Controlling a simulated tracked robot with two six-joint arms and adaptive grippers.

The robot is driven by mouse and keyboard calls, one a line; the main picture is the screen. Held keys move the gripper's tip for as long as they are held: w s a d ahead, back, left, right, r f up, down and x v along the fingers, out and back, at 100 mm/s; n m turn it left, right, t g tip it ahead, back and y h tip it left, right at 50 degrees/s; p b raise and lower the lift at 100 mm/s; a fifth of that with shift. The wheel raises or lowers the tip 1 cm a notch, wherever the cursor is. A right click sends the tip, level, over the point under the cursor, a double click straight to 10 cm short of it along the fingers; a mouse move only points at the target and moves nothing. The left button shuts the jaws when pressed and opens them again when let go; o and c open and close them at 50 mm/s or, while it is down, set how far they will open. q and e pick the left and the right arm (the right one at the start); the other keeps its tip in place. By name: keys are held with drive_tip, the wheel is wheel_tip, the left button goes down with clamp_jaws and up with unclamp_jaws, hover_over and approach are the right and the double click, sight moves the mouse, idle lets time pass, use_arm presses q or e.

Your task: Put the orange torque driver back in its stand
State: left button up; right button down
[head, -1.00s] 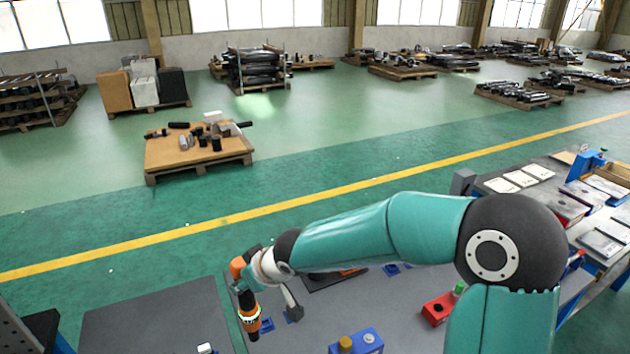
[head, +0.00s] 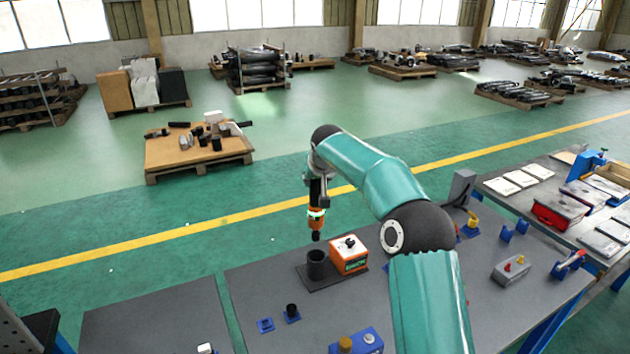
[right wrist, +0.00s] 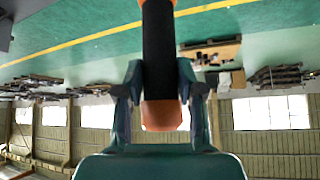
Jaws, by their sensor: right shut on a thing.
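My right gripper (head: 318,192) is shut on the orange torque driver (head: 316,216), which hangs nearly upright with its dark tip down. In the right wrist view, the driver's black body and orange end (right wrist: 162,115) sit between the two fingers (right wrist: 160,85). The stand is a black cup (head: 316,266) on a dark base plate, beside an orange and white box (head: 348,256). In the head view the driver's tip shows just above the cup's mouth, apart from it; exact alignment in depth cannot be told. My left gripper is not in view.
The grey bench (head: 400,290) carries small blue holders (head: 265,325), a blue block (head: 357,342) at the front and a grey box with buttons (head: 511,270) to the right. A side table (head: 540,200) with trays stands at the right. The bench left of the stand is mostly clear.

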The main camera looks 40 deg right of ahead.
sight(316, 199)
drive_tip(key=shift+r, duration=0.2)
drive_tip(key=shift+s+f+b, duration=0.1)
drive_tip(key=shift+f+b, duration=0.2)
drive_tip(key=shift+b, duration=0.15)
drive_tip(key=shift+f+b, duration=2.2)
drive_tip(key=shift+f, duration=0.4)
drive_tip(key=shift+a, duration=0.1)
drive_tip(key=shift+a+f+m+h+b, duration=0.1)
drive_tip(key=shift+m+h+b, duration=0.45)
drive_tip(key=shift+m, duration=0.15)
drive_tip(key=shift+m+g, duration=0.5)
drive_tip(key=shift+f, duration=0.1)
